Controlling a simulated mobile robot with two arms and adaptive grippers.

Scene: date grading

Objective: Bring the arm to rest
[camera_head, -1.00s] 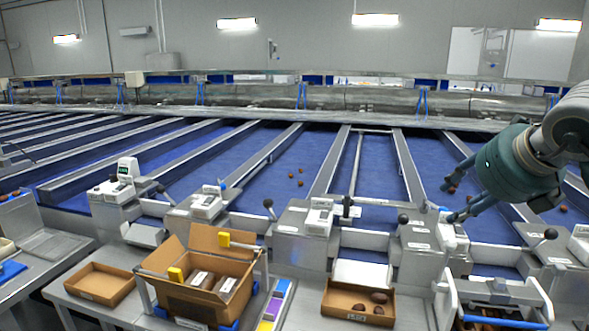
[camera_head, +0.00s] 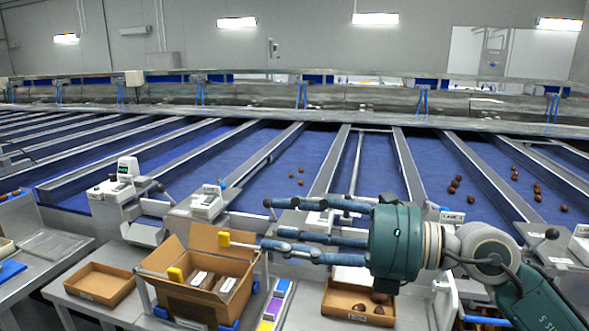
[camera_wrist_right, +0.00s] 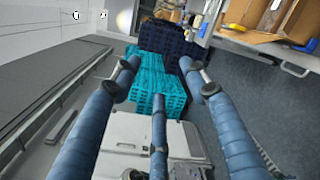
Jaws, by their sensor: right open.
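My right gripper (camera_head: 270,225) reaches in from the right in the head view, its blue-wrapped fingers spread and pointing left. It is open and empty. Its lower fingertip appears close to the yellow tab of the open cardboard box (camera_head: 228,302), but I cannot tell whether they touch. In the right wrist view the three spread fingers (camera_wrist_right: 160,80) show with nothing between them; teal crates (camera_wrist_right: 157,88) lie beyond them. My left gripper is not in view.
Blue conveyor lanes (camera_head: 275,170) with several dates (camera_head: 455,184) run behind the stations. A shallow tray (camera_head: 341,304) with dates sits below the gripper, partly hidden. An empty tray (camera_head: 88,290) stands left. Colored strips (camera_head: 272,305) lie beside the box.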

